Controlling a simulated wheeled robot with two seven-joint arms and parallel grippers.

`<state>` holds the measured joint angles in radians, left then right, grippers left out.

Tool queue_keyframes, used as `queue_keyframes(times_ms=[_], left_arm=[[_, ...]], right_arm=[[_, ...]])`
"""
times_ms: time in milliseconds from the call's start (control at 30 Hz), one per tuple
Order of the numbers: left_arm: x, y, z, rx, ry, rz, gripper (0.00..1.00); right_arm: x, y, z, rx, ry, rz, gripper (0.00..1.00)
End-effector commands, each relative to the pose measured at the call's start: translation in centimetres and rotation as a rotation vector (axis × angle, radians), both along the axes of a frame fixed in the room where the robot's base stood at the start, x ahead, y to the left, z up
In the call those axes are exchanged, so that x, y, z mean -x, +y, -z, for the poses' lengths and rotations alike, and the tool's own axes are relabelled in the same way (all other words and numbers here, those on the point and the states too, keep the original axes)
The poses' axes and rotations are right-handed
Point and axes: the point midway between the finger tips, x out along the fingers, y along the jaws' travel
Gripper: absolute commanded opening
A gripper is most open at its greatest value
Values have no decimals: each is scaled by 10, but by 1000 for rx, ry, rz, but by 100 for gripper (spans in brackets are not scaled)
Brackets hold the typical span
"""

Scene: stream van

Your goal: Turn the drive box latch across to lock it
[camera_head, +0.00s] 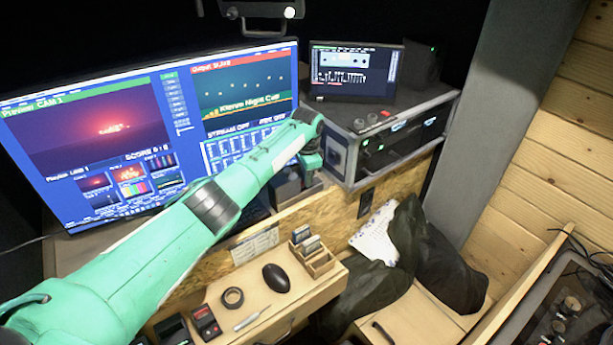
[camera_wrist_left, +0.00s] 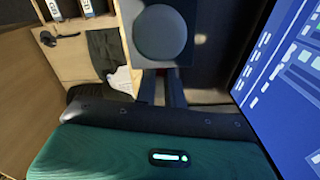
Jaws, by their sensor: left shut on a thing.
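My left gripper (camera_head: 312,163) is at the end of the green arm, just left of the grey equipment case and in front of the large monitor. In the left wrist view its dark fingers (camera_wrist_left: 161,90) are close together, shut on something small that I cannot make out. A dark box with a round grey disc (camera_wrist_left: 160,31) lies just beyond the fingertips. In the head view a small dark box (camera_head: 287,190) stands just below the gripper, partly covered by the arm. I cannot clearly identify the drive box or its latch. My right gripper is not in view.
The large monitor (camera_head: 85,120) stands close behind my left arm. The equipment case (camera_head: 340,155) is right of the gripper, with a small screen (camera_head: 352,72) on top. A wooden card holder (camera_head: 318,262), mouse (camera_head: 276,278) and tape roll (camera_head: 232,298) lie on the desk.

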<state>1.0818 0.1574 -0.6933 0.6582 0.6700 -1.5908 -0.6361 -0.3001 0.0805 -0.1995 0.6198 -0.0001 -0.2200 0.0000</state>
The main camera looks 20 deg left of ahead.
Motion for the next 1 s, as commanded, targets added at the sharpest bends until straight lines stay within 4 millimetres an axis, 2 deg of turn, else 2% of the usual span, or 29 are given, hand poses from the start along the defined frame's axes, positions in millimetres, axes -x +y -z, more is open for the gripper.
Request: queue_keyframes(times_ms=[600,1000], left_arm=[[8,-3,-2,0,-2,561,0],[11,-3,-1,0,-2,774,0]], right_arm=[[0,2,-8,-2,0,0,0],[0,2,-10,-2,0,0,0]])
